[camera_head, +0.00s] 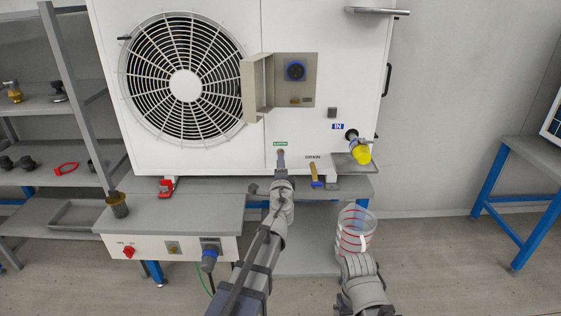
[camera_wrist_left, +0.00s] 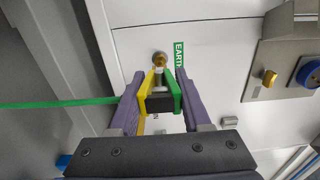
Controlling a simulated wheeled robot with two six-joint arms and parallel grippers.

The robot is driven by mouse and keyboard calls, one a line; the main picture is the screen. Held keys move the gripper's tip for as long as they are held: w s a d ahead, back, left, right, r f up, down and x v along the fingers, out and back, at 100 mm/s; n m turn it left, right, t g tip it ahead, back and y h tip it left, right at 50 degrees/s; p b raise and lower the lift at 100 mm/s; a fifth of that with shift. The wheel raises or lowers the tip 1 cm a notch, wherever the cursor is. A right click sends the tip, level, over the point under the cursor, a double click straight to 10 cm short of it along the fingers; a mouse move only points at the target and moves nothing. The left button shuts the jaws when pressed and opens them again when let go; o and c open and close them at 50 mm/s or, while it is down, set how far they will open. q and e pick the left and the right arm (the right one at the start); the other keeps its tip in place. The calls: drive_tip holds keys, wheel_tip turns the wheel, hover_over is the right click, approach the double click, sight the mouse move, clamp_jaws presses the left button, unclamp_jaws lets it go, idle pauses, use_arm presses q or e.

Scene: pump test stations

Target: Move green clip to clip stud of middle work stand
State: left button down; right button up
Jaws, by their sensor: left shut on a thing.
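My left gripper (camera_head: 281,163) reaches up to the white machine's front, just below the green EARTH label (camera_head: 280,144). In the left wrist view the purple fingers (camera_wrist_left: 156,98) are shut on the green clip (camera_wrist_left: 173,84), which has one green and one yellow side. The clip's jaw tips are at the brass stud (camera_wrist_left: 159,60) beside the EARTH label; whether they grip it I cannot tell. A green cable (camera_wrist_left: 60,104) runs left from the clip. My right gripper (camera_head: 356,262) is at a clear container with red bands (camera_head: 355,232); its fingers are unclear.
The white machine (camera_head: 215,150) stands on a grey bench with a fan grille and an open-covered panel box (camera_head: 296,80). A yellow-capped outlet (camera_head: 358,150) and a brass drain (camera_head: 314,170) are to the right. A control box (camera_head: 170,225) is lower left.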

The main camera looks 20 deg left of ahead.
use_arm(q)
drive_tip(key=shift+v, duration=1.15)
